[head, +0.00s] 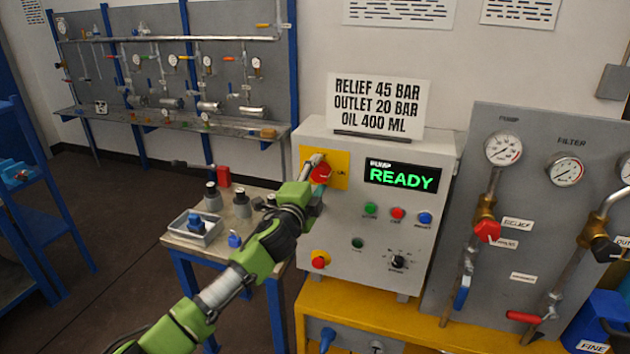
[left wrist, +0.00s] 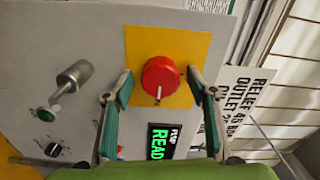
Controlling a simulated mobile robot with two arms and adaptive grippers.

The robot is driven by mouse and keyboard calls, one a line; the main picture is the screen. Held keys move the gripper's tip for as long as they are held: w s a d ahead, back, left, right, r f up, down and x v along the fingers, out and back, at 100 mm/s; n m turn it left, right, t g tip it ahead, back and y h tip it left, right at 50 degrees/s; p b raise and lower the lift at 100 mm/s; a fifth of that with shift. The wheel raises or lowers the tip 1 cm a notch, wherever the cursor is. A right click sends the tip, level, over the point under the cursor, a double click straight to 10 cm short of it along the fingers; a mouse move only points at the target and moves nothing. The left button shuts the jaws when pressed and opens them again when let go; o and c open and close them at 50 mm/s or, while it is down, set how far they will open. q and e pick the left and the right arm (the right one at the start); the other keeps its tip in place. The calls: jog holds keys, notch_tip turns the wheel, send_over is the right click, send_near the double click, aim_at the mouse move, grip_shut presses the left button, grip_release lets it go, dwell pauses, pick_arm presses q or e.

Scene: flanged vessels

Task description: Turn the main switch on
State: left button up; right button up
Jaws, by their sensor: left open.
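The main switch is a red round knob (head: 321,173) on a yellow plate (head: 342,161) at the upper left of the grey pump panel's front. In the left wrist view the red knob (left wrist: 161,76) sits near the middle of its yellow plate (left wrist: 196,48), with a white pointer mark towards the bottom of the picture. My left gripper (head: 313,176) is at the knob, its fingers partly covering the plate. It is open, with one finger on each side of the knob in the left wrist view (left wrist: 160,82); I cannot tell whether they touch it. My right gripper is out of view.
A green READY display (head: 402,177) is right of the switch. Small buttons, a black selector (head: 398,262) and a red stop button (head: 320,261) are below. A gauge board (head: 530,215) stands right. A side table with bottles and a tray (head: 196,228) stands left.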

pick_arm(q)
jog(key=v, duration=1.2)
